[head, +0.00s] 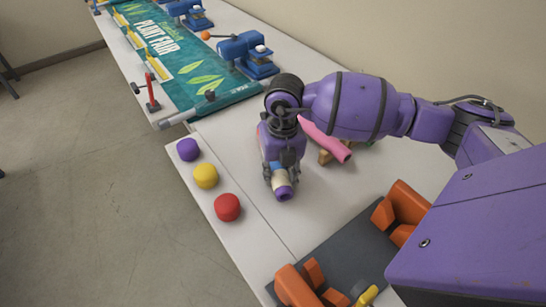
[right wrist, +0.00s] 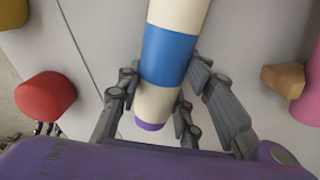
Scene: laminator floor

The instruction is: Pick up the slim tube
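The slim tube (right wrist: 168,55) is banded cream, blue and cream with a purple end. In the right wrist view it runs from the top edge down between my right gripper's fingers. In the head view its lower part and purple end (head: 284,191) show below my right gripper (head: 281,174), above the bench. The fingers of my right gripper (right wrist: 165,85) lie close against both sides of the tube around the blue band and look shut on it. Whether the tube touches the bench cannot be told. My left gripper is not in view.
Purple (head: 188,149), yellow (head: 205,175) and red (head: 227,207) round knobs line the bench's left edge. A pink tube (head: 328,142) lies behind my right gripper by a wooden block (head: 325,157). A dark mat (head: 345,250) with orange blocks is in front. A teal banner (head: 180,60) lies further back.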

